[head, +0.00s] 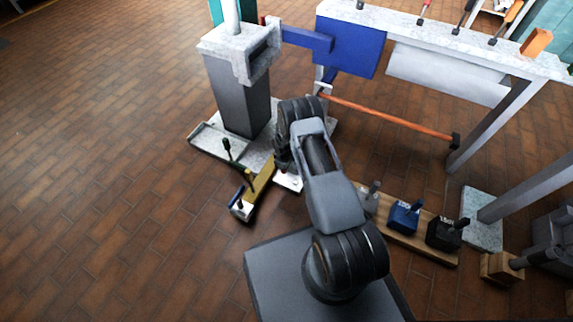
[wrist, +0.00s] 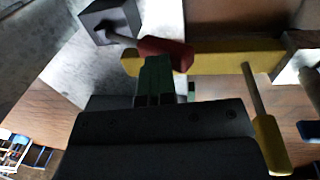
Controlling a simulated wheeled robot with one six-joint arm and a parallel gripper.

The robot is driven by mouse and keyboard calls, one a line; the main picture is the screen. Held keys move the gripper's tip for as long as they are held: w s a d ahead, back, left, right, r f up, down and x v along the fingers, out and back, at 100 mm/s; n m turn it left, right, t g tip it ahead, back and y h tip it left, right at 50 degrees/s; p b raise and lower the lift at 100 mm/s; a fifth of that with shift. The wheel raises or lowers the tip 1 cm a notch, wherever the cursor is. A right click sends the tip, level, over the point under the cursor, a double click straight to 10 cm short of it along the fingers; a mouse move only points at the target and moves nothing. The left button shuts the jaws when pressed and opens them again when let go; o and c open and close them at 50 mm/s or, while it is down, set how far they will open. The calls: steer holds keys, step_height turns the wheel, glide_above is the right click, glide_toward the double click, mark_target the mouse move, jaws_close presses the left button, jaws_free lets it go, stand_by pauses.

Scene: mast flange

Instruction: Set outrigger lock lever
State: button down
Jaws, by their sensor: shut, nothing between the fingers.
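Several levers stand at the mast's foot, and I cannot tell which is the outrigger lock lever. In the wrist view, a lever with a red handle (wrist: 168,53) and grey shaft rises from a dark block (wrist: 110,19). A lever with a yellow handle (wrist: 270,143) stands at the right. A yellow outrigger beam (wrist: 225,57) runs behind them; it also shows in the head view (head: 263,178). My gripper (wrist: 155,80) is shut and empty, its fingertips close to the red handle; contact is unclear. In the head view my arm hides the fingertips.
The grey mast column (head: 238,95) stands on a pale base plate (head: 208,139). A dark green-topped lever (head: 227,146) stands on it. A rack with a blue panel (head: 350,45) and an orange bar (head: 390,120) is behind. A wooden board (head: 410,235) with blocks lies right. Left floor is clear.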

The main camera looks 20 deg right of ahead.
steer(key=shift+s+a+f, duration=0.2)
steer(key=shift+f, duration=0.05)
steer(key=s+a+r+p, duration=0.2)
steer(key=a+r+p, duration=0.1)
steer(key=r+p, duration=0.4)
steer(key=shift+s+r, duration=0.35)
steer(key=shift+r, duration=0.85)
steer(key=s+r+m+t+p, duration=0.15)
steer(key=r+p, duration=0.65)
steer(key=r, duration=1.5)
steer(key=s+r+m+p, duration=0.25)
steer(key=r+p, duration=0.55)
steer(key=r, duration=1.4)
steer(key=s+a+r+m+p, duration=0.1)
steer(key=s+r+m+p, duration=0.1)
steer(key=s+r+p, duration=0.4)
steer(key=s+a+r+m+y+p, duration=0.1)
steer(key=s+r+p, duration=0.6)
steer(key=r, duration=1.4)
steer(key=shift+s+a+r+m+t, duration=0.2)
steer(key=shift+s+a+m+t, duration=0.4)
steer(key=shift+s, duration=2.25)
steer(key=shift+d, duration=0.1)
